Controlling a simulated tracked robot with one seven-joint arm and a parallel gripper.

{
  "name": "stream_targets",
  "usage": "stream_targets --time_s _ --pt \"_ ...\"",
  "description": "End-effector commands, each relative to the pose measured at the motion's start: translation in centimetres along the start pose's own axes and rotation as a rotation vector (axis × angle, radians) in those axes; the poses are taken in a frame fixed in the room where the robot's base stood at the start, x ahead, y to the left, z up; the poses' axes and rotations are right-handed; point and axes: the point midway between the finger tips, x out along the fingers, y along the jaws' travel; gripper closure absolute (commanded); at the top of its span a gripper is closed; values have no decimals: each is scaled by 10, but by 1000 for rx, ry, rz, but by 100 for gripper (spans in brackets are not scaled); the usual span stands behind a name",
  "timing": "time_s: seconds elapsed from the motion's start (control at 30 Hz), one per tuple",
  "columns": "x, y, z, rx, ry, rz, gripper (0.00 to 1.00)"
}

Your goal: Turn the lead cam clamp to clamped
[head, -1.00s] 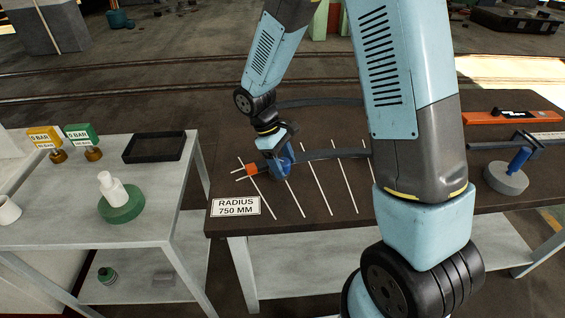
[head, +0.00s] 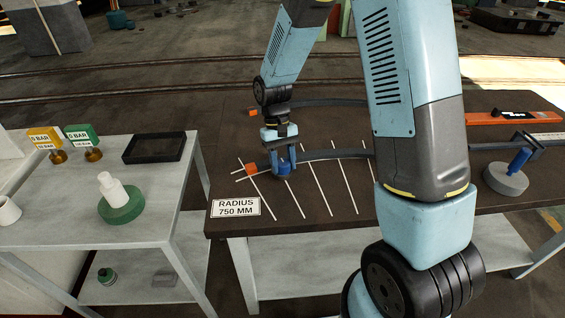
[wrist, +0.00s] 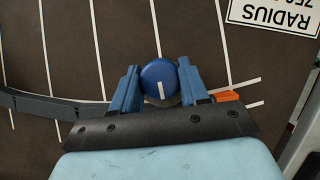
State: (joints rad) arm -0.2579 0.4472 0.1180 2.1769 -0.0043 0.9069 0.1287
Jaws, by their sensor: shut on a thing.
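The lead cam clamp shows in the wrist view as a round blue knob (wrist: 158,80) with a white line on top, the line pointing toward my gripper's palm. My gripper (wrist: 158,84) has its two blue fingers on either side of the knob, shut on it. In the head view my gripper (head: 282,160) reaches down to the clamp near the orange-tipped end (head: 252,169) of the near curved bar (head: 325,155). My fingers and wrist partly hide the clamp there. Whatever lies below the knob is hidden.
A "RADIUS 750 MM" sign (head: 236,207) lies at the bench's (head: 335,222) front-left. White lines cross the dark top. A second curved bar (head: 330,103) lies behind. A blue-handled grey disc (head: 506,180) is at right. A side table (head: 60,205) stands left, beyond a gap.

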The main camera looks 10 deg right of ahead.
Motion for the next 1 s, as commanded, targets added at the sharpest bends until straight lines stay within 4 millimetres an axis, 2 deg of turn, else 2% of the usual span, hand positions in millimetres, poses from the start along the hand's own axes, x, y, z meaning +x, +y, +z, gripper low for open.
stream_targets --time_s 0.6,0.63,0.87,1.0 --pt "2 1 0 35 -3 -14 87" --pt "2 1 1 35 -3 -14 54" --pt "2 0 1 35 -4 -14 32" --pt "2 0 1 34 -4 -14 31"
